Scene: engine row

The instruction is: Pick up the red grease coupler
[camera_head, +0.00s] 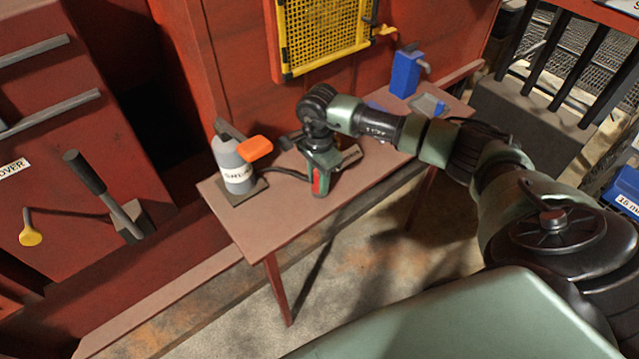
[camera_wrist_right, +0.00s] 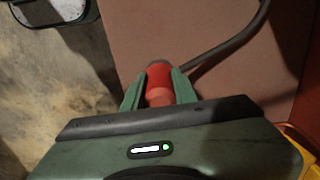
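The red grease coupler (camera_wrist_right: 159,80) sits between the two green fingers of my right gripper (camera_wrist_right: 159,88) in the right wrist view. The fingertips press close on both sides of it, with no clear gap at the tips. In the head view my right gripper (camera_head: 319,174) points down at the front edge of the small table, and a bit of red coupler (camera_head: 317,184) shows at its end. A dark hose (camera_wrist_right: 235,45) runs from the coupler; in the head view it leads toward the grey grease can (camera_head: 234,166). My left gripper is not in view.
The grease can stands on a dark pad at the left end of the reddish table (camera_head: 262,228). An orange piece (camera_head: 255,148) sits beside its top. A lever (camera_head: 100,190) juts out at left.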

